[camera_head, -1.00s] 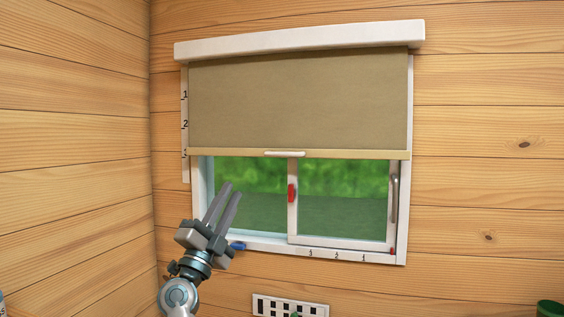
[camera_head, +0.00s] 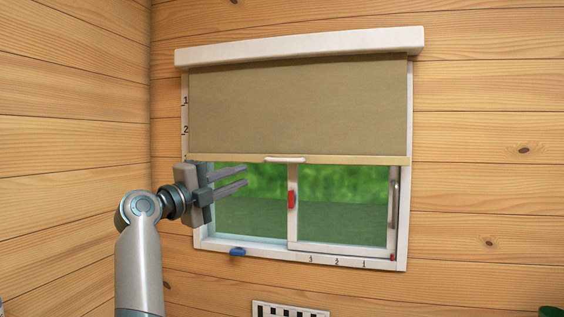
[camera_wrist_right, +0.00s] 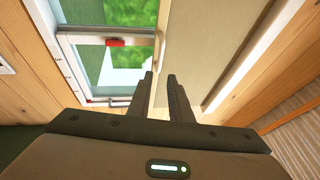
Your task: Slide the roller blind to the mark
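The tan roller blind (camera_head: 300,108) hangs over the upper part of the window. Its pale bottom bar (camera_head: 350,159) carries a white handle (camera_head: 285,160) in the middle. The numbered scale (camera_head: 185,115) runs down the left of the frame; 1 and 2 are readable, and my gripper partly hides the 3, close to the bar's level. My right gripper (camera_head: 246,176) is open and empty, fingers pointing right, left of and slightly below the handle. In the right wrist view the blind (camera_wrist_right: 205,45) lies beyond the open fingers (camera_wrist_right: 160,78). My left gripper is not in view.
The sliding window pane (camera_head: 345,205) has a red latch (camera_head: 291,199) and a grey side handle (camera_head: 394,205). A blue piece (camera_head: 237,252) sits on the lower frame, which has another numbered scale (camera_head: 337,261). A slotted white plate (camera_head: 290,309) is below.

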